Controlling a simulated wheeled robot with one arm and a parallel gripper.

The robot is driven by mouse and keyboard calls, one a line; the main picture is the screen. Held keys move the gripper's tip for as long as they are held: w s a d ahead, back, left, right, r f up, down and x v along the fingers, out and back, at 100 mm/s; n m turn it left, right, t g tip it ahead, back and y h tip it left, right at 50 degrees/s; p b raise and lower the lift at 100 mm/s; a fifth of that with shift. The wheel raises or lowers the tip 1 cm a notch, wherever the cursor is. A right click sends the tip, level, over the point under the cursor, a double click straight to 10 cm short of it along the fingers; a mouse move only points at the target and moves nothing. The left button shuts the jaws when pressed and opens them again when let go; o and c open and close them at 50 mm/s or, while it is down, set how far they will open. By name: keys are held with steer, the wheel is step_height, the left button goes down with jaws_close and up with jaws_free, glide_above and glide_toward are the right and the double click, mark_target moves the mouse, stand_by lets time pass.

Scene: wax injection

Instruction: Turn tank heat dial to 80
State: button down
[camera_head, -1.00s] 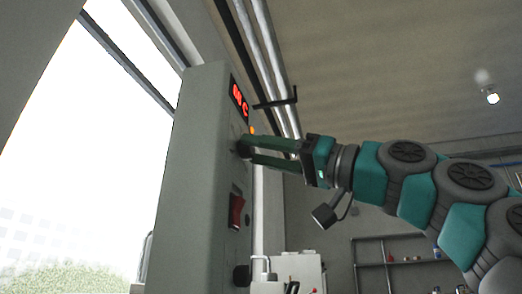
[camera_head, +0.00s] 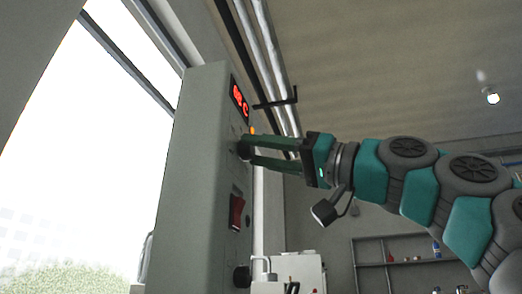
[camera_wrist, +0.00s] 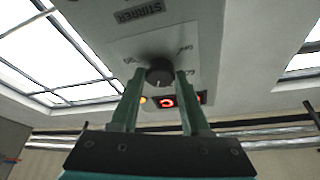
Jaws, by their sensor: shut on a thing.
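The tank heat dial is a round dark knob (camera_wrist: 159,72) on the grey control panel (camera_head: 195,160). In the head view the knob (camera_head: 244,147) sits below the red lit display (camera_head: 240,100), whose digits are too blurred to read apart from a C. My gripper (camera_head: 250,150) reaches in from the right and is shut on the knob. In the wrist view my gripper's two green fingers (camera_wrist: 159,80) lie on either side of the knob. A light pointer mark shows on the knob's lower edge. The display (camera_wrist: 168,102) is partly hidden by a finger.
A red switch (camera_head: 236,212) and a second dark knob (camera_head: 241,276) sit lower on the panel. A STIRRER label (camera_wrist: 140,12) shows in the wrist view. A black bracket (camera_head: 277,101) juts out right of the display. Shelves (camera_head: 400,262) stand far behind.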

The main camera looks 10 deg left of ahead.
steer(key=shift+m+t, duration=0.3)
steer(key=shift+m, duration=0.4)
steer(key=shift+p, duration=0.45)
steer(key=m+p, duration=0.2)
steer(key=m+t+h+p, duration=0.1)
steer(key=m, duration=0.1)
steer(key=m+t+h+p, duration=0.1)
steer(key=p, duration=0.1)
steer(key=shift+s+r+m+p, duration=0.25)
steer(key=shift+r+m+p, duration=0.05)
steer(key=shift+m+p, duration=0.1)
steer(key=shift+f+m+p, duration=0.15)
steer(key=shift+m+p, duration=0.25)
steer(key=shift+t, duration=0.3)
steer(key=shift+c, duration=1.9)
jaws_free()
